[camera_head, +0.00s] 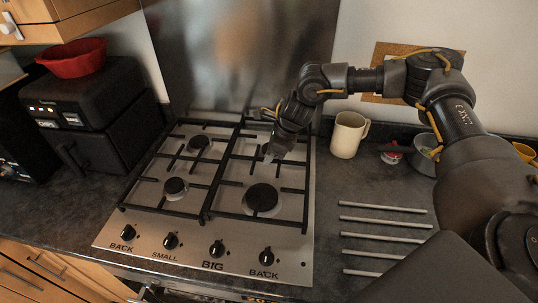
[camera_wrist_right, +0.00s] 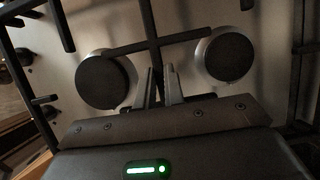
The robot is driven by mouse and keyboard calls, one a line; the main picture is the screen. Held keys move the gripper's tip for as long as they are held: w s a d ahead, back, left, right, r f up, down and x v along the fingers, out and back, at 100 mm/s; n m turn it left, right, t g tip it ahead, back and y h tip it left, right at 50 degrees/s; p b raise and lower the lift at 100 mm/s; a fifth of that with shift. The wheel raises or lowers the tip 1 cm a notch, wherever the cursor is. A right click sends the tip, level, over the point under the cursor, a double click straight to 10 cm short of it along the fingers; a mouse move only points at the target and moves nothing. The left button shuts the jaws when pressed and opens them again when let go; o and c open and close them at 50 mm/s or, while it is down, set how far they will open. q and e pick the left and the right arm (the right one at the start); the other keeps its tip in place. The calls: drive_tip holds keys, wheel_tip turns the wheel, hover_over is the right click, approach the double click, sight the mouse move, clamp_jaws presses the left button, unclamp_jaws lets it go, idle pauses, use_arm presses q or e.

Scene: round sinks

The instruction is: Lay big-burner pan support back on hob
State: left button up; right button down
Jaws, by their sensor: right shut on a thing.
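The big-burner pan support (camera_head: 258,221) is a black rectangular grid with short inward bars. It lies over the right half of the steel hob (camera_head: 190,243), around the big burner (camera_head: 262,197) and the smaller burner behind it. My right gripper (camera_head: 268,158) reaches down from the back right and is shut on a bar of this support between the two burners. In the right wrist view, the fingers (camera_wrist_right: 160,78) close on the black bar (camera_wrist_right: 150,30), with a round burner cap on each side. I cannot tell whether the support is fully seated. My left gripper is not in view.
A second pan support (camera_head: 140,178) covers the hob's left burners. A cream mug (camera_head: 348,134), a metal cup (camera_head: 422,156) and several metal rods (camera_head: 382,224) are on the right counter. A black appliance (camera_head: 95,90) with a red bowl (camera_head: 76,58) stands left.

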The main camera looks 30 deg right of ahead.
drive_tip(key=shift+f+b, duration=0.85)
drive_tip(key=shift+f, duration=0.4)
drive_tip(key=c, duration=1.5)
unclamp_jaws()
drive_tip(key=shift+o, duration=0.5)
drive_tip(key=shift+s+f, duration=0.1)
drive_tip(key=shift+f, duration=0.1)
drive_tip(key=shift+b+v, duration=1)
drive_tip(key=shift+v, duration=1.95)
drive_tip(key=shift+b+v, duration=0.35)
drive_tip(key=shift+v, duration=1.25)
